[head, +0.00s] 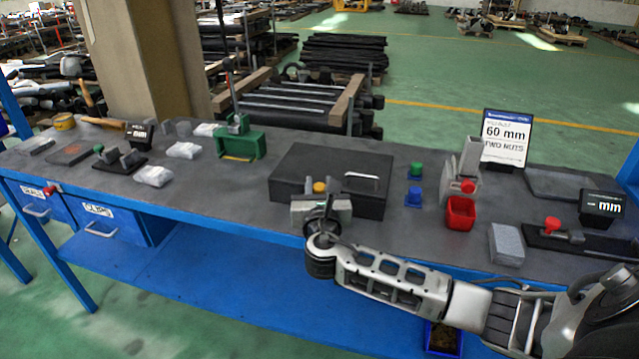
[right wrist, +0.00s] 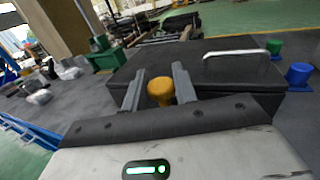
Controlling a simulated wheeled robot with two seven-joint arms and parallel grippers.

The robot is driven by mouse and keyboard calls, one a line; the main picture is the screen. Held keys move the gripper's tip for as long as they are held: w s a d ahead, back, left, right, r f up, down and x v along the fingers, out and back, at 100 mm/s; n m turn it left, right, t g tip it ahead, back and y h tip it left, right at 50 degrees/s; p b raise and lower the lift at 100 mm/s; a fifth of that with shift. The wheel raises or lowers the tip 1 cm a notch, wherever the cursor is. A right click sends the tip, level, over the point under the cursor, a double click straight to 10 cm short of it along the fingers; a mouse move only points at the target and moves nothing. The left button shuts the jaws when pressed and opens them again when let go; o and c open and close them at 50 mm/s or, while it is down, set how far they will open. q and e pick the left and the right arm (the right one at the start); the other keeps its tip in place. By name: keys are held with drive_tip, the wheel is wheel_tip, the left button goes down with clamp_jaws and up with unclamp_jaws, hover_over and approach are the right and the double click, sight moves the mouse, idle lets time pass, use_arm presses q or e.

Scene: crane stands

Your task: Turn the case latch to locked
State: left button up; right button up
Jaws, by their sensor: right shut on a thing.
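The black case (head: 300,163) stands near the front edge of the bench, with a light handle (head: 361,177) on its lid. Its yellow latch knob (head: 319,187) is on the front side. In the right wrist view the knob (right wrist: 161,91) sits between the two fingers, in front of the case (right wrist: 215,72). My right gripper (head: 320,197) reaches in from the right and is shut on the knob; the wrist view shows the fingers (right wrist: 158,88) on either side of it. Any lock marking is too small to read or hidden. My left gripper is not in view.
Green (head: 415,170) and blue (head: 413,197) knobbed pieces and a red bin (head: 460,213) stand right of the case. The bench top left of the case is partly clear.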

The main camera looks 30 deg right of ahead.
drive_tip(key=m+g+h, duration=0.3)
drive_tip(key=h, duration=0.1)
drive_tip(key=shift+a+m+g, duration=0.1)
drive_tip(key=shift+m+g, duration=0.2)
drive_tip(key=shift+m+g+h, duration=1.3)
drive_tip(key=shift+g, duration=0.4)
drive_tip(key=shift+r+m+g+h, duration=0.1)
drive_tip(key=shift+m+g+h, duration=0.2)
drive_tip(key=shift+g, duration=0.1)
drive_tip(key=o, duration=1)
drive_tip(key=shift+c, duration=0.2)
drive_tip(key=b+v, duration=0.2)
drive_tip(key=v, duration=1.3)
drive_tip(key=shift+s+a, duration=0.25)
